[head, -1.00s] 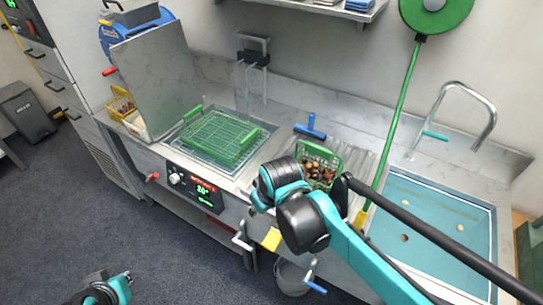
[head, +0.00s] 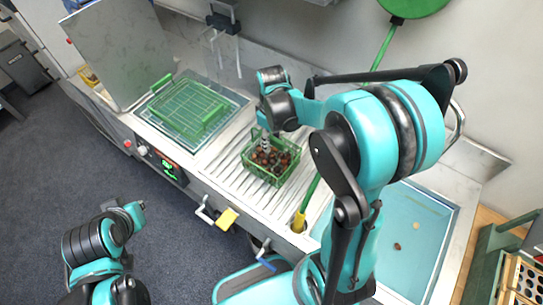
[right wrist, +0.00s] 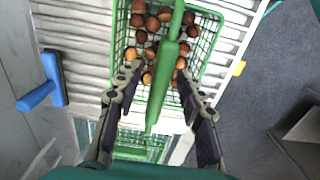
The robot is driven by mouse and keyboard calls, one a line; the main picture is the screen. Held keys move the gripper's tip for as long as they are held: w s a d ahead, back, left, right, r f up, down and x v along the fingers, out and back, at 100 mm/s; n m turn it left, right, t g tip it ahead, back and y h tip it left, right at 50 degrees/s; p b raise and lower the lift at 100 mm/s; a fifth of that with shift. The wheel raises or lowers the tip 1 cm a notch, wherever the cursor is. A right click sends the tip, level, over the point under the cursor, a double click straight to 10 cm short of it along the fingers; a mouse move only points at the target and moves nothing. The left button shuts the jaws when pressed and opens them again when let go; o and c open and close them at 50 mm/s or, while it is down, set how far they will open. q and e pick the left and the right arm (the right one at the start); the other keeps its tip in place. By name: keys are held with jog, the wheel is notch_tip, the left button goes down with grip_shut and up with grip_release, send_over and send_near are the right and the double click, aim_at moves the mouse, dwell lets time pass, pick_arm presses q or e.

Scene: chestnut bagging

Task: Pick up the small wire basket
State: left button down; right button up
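The small green wire basket (head: 248,158), holding several brown chestnuts, stands on the ribbed metal drainboard in the middle of the head view. It also shows in the right wrist view (right wrist: 211,38), with its green handle (right wrist: 164,78) running lengthwise up the middle. My right gripper (head: 266,146) points down over the basket. In the right wrist view my right gripper (right wrist: 158,72) is open, one finger on each side of the handle, with visible gaps. Of my left arm, only links show at the lower left; its fingers are not visible.
A larger green wire basket (head: 188,106) sits over the basin to the left. A blue sink (head: 425,215) is further right.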

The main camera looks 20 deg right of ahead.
notch_tip(320, 180, down, 3)
jog(key=shift+w+f+b, duration=0.1)
jog(key=shift+w+b, duration=0.05)
jog(key=shift+b, duration=0.15)
grip_shut()
